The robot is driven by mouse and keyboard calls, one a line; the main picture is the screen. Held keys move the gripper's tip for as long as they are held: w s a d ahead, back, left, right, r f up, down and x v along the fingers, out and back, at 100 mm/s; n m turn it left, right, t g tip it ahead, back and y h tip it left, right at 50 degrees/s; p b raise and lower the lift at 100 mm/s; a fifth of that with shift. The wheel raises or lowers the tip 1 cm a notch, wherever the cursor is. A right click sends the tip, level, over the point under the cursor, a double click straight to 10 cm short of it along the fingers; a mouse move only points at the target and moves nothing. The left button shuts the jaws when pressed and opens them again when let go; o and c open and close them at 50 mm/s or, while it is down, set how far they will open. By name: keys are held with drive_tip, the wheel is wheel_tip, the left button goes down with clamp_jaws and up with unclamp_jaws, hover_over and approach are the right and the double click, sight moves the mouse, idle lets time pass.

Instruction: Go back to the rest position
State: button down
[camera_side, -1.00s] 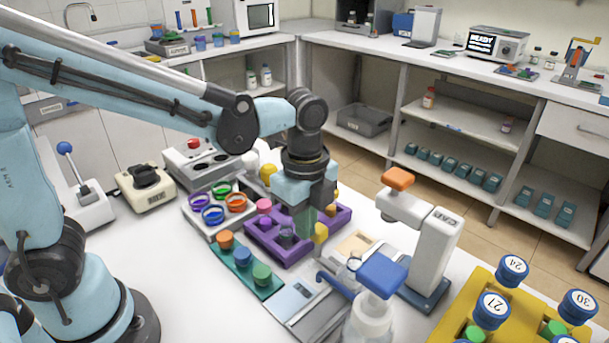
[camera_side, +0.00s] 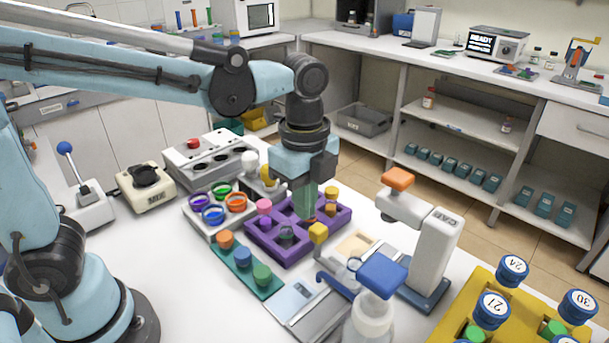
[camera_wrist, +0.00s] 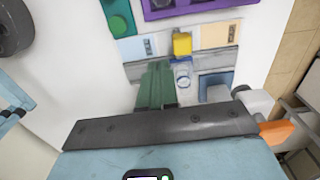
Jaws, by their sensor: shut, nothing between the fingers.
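My gripper (camera_side: 305,200) hangs pointing down over the purple rack (camera_side: 262,237) in the side view. Its green fingers are together and hold nothing. That yellow cap also shows in the side view (camera_side: 318,232), at the rack's front right corner. My fingertips appear to be above the rack; whether they touch anything is hard to tell.
A white device with an orange top (camera_side: 430,245), a blue-capped bottle (camera_side: 372,315) and a yellow rack (camera_side: 450,328) stand to the right.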

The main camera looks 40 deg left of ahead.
drive_tip(key=s+a+n+t, duration=0.3)
drive_tip(key=a+n+t, duration=0.4)
drive_tip(key=n, duration=1.1)
drive_tip(key=a, duration=0.4)
drive_tip(key=shift+s+f, duration=0.3)
drive_tip(key=shift+f, duration=0.05)
drive_tip(key=c, duration=1.8)
unclamp_jaws()
